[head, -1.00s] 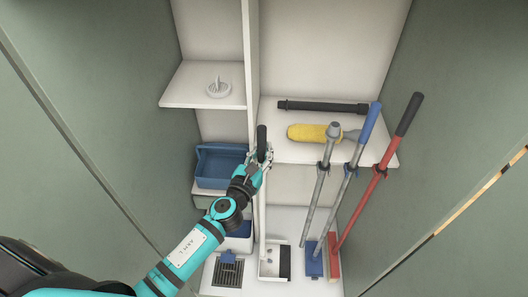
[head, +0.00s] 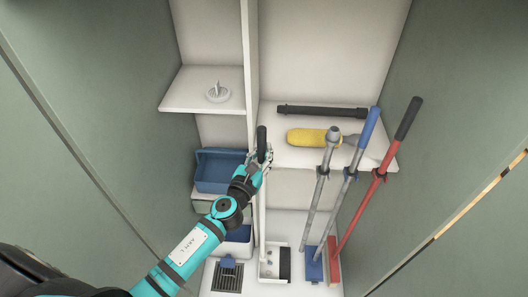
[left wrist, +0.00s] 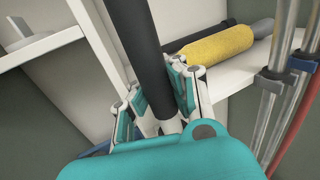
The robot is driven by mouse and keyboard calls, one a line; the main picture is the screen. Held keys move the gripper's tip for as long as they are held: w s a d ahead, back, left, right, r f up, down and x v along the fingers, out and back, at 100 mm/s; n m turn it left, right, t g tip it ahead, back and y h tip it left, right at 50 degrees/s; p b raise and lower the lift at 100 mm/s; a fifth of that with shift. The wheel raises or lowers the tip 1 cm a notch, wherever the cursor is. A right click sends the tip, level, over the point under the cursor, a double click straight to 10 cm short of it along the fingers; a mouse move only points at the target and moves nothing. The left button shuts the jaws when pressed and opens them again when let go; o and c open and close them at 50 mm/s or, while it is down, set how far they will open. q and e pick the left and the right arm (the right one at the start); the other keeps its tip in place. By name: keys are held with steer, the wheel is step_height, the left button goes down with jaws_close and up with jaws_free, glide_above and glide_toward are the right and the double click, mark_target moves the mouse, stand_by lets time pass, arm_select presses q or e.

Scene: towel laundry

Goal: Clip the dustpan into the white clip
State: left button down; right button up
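The dustpan stands upright in the cabinet, with a black grip (head: 262,140) at the top of a long pale handle and a white pan (head: 270,264) at the bottom. My left gripper (head: 263,162) is around the lower part of the black grip. In the left wrist view the black grip (left wrist: 139,40) runs between the finger pads, which press on it from both sides. I cannot make out the white clip against the white panels; it may be hidden behind the gripper. My right gripper is not in view.
A white divider (head: 250,60) rises just behind the handle. To the right hang a grey pole (head: 317,195), a blue-topped tool (head: 368,127) and a red broom (head: 362,208). A yellow duster (head: 305,136) lies on the right shelf. A blue bin (head: 215,172) stands left.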

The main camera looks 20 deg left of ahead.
arm_select(q)
steer(key=shift+w+a+r, duration=0.1)
steer(key=shift+w+a, duration=0.05)
steer(key=shift+w, duration=0.5)
stand_by(0.4)
steer(key=c, duration=0.9)
jaws_free()
steer(key=shift+s, duration=0.1)
steer(key=shift+s+d, duration=0.2)
steer(key=shift+s, duration=0.45)
steer(key=shift+s+d, duration=0.15)
steer(key=shift+s, duration=0.5)
steer(key=shift+s+d, duration=0.25)
steer(key=shift+s, duration=0.6)
steer(key=shift+s+d, duration=0.25)
steer(key=shift+s, duration=0.6)
steer(key=shift+s+d, duration=0.25)
steer(key=shift+s, duration=0.6)
